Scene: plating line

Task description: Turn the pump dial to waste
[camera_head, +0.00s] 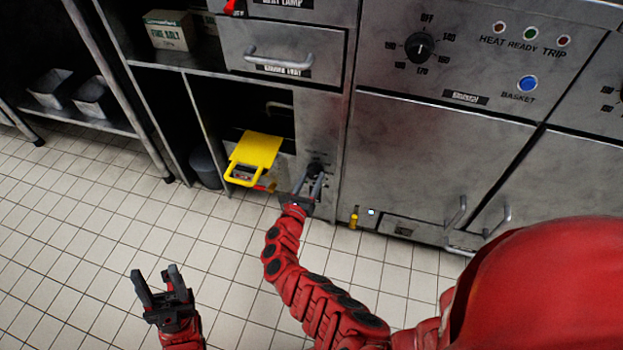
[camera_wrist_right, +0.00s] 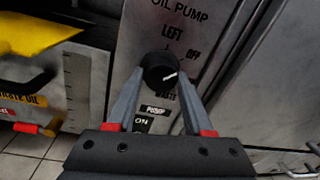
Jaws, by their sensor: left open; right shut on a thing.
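The pump dial (camera_wrist_right: 158,68) is a black knob with a white pointer line, on a metal panel marked OIL PUMP. In the right wrist view the line points right and slightly up, below the OFF mark. LEFT is printed above the knob, and a partly hidden WASTE label is below it. The dial also shows in the head view (camera_head: 315,167). My right gripper (camera_head: 309,182) is at the panel, shut on the dial with one finger on each side. My left gripper (camera_head: 158,274) is open and empty above the floor at the lower left.
A yellow tray-like piece with a handle (camera_head: 256,150) sticks out of the cabinet left of the dial. A PUMP ON switch (camera_wrist_right: 143,123) is below the dial. The tiled floor (camera_head: 100,220) is clear.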

